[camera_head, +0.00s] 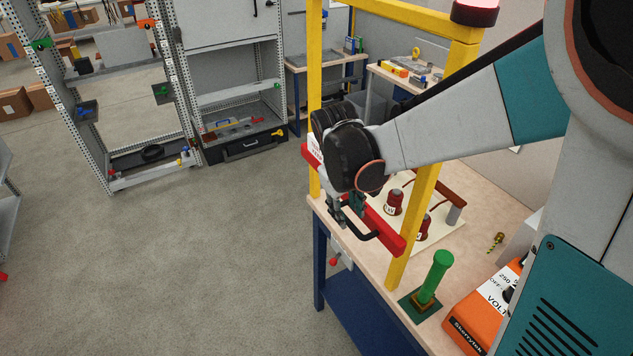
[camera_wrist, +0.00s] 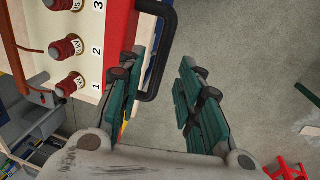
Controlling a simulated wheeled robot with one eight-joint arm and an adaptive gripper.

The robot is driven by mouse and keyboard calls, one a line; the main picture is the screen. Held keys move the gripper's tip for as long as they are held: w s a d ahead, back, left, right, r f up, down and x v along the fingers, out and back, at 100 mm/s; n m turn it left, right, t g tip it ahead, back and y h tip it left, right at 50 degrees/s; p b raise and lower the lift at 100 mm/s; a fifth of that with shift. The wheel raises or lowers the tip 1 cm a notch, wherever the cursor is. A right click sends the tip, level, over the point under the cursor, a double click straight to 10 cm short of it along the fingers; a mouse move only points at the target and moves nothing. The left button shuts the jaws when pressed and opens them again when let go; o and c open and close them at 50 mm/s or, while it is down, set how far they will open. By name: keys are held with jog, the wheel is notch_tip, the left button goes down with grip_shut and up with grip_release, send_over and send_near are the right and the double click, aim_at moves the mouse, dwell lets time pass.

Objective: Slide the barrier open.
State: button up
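The barrier is a red bar (camera_head: 383,229) across the yellow frame (camera_head: 414,215), in front of the red terminals. A black loop handle (camera_head: 365,235) sticks out from its front. In the wrist view the red barrier (camera_wrist: 118,32) is at upper left, with its handle (camera_wrist: 169,50) to the right of it. My gripper (camera_head: 347,207) is at the handle's left end in the head view. In the wrist view my gripper (camera_wrist: 162,58) is open, with the handle's outer bar appearing between its fingers. I cannot tell whether either finger touches it. My wrist hides part of the barrier.
Red terminals (camera_head: 393,202) stand on a board behind the barrier. A green cylinder (camera_head: 434,277) and an orange voltage meter (camera_head: 486,308) are on the wooden-topped table (camera_head: 505,215) to the right. Open shelving (camera_head: 120,80) stands at back left. The floor (camera_head: 220,250) left of the table is clear.

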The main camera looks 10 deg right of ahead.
jog(key=shift+d+f, duration=0.15)
jog(key=shift+f, duration=0.6)
jog(key=shift+d+f, duration=0.1)
jog(key=shift+f, duration=0.6)
grip_shut()
jog(key=shift+r, duration=0.15)
notch_tip(320, 180, up, 26)
jog(key=p, duration=1.3)
jog(key=shift+p, duration=0.4)
jog(key=shift+r, duration=0.1)
grip_release()
